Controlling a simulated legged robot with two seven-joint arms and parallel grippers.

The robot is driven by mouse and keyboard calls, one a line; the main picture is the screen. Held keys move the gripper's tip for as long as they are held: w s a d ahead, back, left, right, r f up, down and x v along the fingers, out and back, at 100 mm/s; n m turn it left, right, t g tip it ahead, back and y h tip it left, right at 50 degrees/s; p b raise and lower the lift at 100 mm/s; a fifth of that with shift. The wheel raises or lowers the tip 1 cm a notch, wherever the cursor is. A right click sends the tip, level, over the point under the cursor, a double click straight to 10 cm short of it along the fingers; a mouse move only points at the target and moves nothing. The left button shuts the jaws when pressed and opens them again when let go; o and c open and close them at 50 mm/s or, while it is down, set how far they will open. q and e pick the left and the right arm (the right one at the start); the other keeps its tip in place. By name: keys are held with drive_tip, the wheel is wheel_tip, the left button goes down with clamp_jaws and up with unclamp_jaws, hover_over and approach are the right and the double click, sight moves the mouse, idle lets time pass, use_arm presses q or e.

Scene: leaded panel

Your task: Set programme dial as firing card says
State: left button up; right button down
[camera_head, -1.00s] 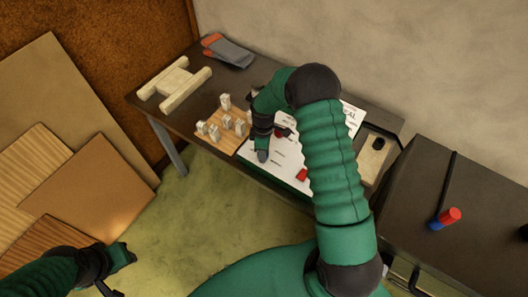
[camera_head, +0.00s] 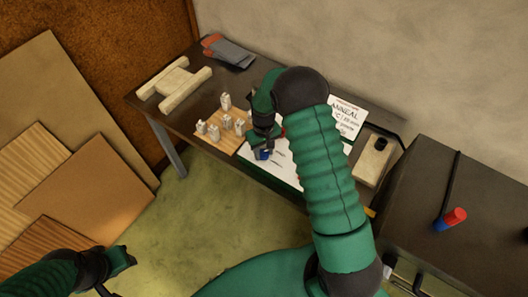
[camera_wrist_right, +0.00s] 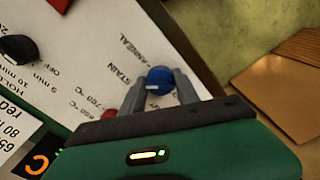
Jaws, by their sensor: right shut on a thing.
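The white control panel (camera_head: 268,174) lies flat on the dark bench, and its printed lettering shows in the right wrist view (camera_wrist_right: 75,55). STAIN, ANNEAL and OFF are legible there. A round blue dial (camera_wrist_right: 158,80) with a white mark sits on the panel. My right gripper (camera_wrist_right: 161,88) is shut on it, one finger on each side. The blue dial also shows in the head view (camera_head: 265,154), under my right gripper. The firing card (camera_head: 350,112), headed ANNEAL, is partly hidden by my arm. My left gripper (camera_head: 122,258) hangs away at lower left; its jaws are unclear.
A wooden board with several small pale pieces (camera_head: 226,123) stands left of the panel. A pale frame (camera_head: 174,82) and grey-orange gloves (camera_head: 228,50) lie further back. A dark box with a red-and-blue handle (camera_head: 450,219) is at right. Boards (camera_head: 85,190) lean at left.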

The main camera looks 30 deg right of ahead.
drive_tip(key=m, duration=0.4)
drive_tip(key=shift+w+r+m, duration=0.25)
drive_tip(key=shift+w+m, duration=0.05)
drive_tip(key=shift+w, duration=0.05)
drive_tip(key=shift+d+m, duration=0.1)
drive_tip(key=shift+m, duration=2.5)
drive_tip(key=c, duration=1.1)
unclamp_jaws()
drive_tip(key=shift+c, duration=0.2)
drive_tip(key=shift+o, duration=1.1)
drive_tip(key=shift+f, duration=0.1)
drive_tip(key=shift+s, duration=0.1)
drive_tip(key=shift+f, duration=0.1)
